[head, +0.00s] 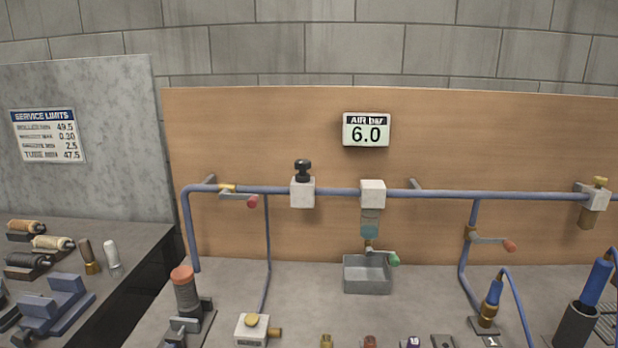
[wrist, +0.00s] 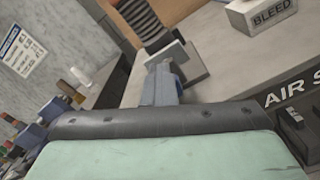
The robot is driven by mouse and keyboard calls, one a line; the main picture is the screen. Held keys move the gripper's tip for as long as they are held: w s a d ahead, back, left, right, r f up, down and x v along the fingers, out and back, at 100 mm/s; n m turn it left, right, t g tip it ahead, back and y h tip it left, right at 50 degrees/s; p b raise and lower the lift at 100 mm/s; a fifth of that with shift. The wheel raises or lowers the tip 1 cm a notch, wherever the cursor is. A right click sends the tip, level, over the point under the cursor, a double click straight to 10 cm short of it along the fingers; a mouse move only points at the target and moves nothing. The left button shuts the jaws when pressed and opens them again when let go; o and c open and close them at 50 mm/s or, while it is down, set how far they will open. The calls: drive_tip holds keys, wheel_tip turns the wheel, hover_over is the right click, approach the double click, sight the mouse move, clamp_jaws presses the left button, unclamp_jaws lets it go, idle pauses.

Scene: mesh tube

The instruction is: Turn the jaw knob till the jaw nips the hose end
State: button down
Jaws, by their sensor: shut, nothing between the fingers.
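The hose end (head: 186,294) stands upright on the bench in the head view, dark and banded with an orange top. A grey clamp with a jaw (head: 183,325) sits at its foot, cut near the lower picture edge. In the wrist view the striped hose (wrist: 139,20) rises at the top, beside the clamp's grey plate (wrist: 196,66). My gripper (wrist: 164,70) is shut and empty, its blue-grey fingers pointing at the clamp and overlapping it in the picture. I cannot tell whether they touch it. The jaw knob does not show clearly. My gripper is not in the head view.
A white block marked BLEED (wrist: 262,12) stands right of the clamp; it also shows in the head view (head: 252,328). Blue pipework (head: 330,192) runs along the back board. A side bench (head: 120,240) at left holds several tools.

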drive_tip(key=shift+d+f+b, duration=0.6)
drive_tip(key=shift+d+b, duration=0.15)
drive_tip(key=shift+b, duration=0.5)
drive_tip(key=shift+d+r, duration=0.1)
drive_tip(key=shift+r, duration=0.05)
drive_tip(key=s, duration=0.6)
drive_tip(key=shift+r, duration=0.2)
drive_tip(key=shift+d, duration=0.1)
